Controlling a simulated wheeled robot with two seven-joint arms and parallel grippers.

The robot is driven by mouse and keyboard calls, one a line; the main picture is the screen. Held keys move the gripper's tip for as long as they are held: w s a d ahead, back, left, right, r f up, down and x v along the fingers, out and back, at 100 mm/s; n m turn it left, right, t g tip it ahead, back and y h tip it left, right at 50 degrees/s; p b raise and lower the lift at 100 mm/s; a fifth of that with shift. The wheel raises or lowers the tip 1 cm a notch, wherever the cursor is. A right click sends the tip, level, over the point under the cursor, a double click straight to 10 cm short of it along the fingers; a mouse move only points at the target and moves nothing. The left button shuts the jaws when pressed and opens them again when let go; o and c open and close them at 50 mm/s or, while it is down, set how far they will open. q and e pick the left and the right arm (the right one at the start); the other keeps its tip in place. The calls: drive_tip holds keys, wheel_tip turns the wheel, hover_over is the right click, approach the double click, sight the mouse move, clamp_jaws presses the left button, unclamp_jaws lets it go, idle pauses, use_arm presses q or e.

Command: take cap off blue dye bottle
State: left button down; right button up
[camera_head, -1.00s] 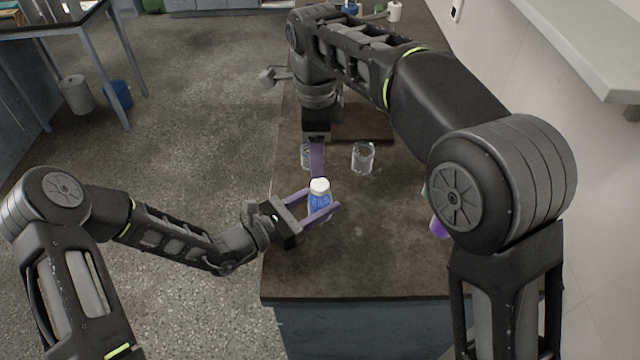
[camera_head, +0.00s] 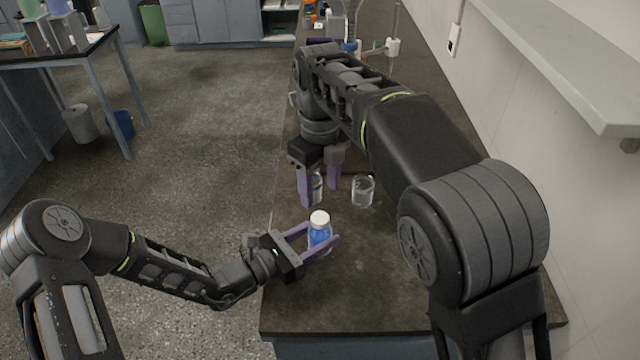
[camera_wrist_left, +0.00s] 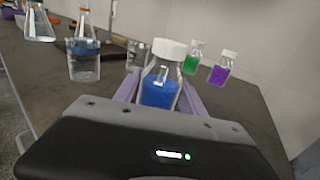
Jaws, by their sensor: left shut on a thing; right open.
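The blue dye bottle (camera_head: 320,236) stands upright on the dark bench with its white cap (camera_head: 319,217) on top. My left gripper (camera_head: 322,239) is shut on the bottle's body from the left, with a purple finger on each side. In the left wrist view the bottle (camera_wrist_left: 158,93) and its white cap (camera_wrist_left: 170,50) show between the fingers (camera_wrist_left: 159,92). My right gripper (camera_head: 319,180) points down beyond the bottle, open, with its fingers spread apart. It is not touching the cap.
An empty glass beaker (camera_head: 363,190) stands right of my right gripper. Another clear vessel (camera_head: 317,186) is partly hidden behind its fingers. The bench front is clear.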

sight(320, 217)
drive_tip(key=shift+f, duration=3.95)
drive_tip(key=shift+c, duration=0.3)
clamp_jaws()
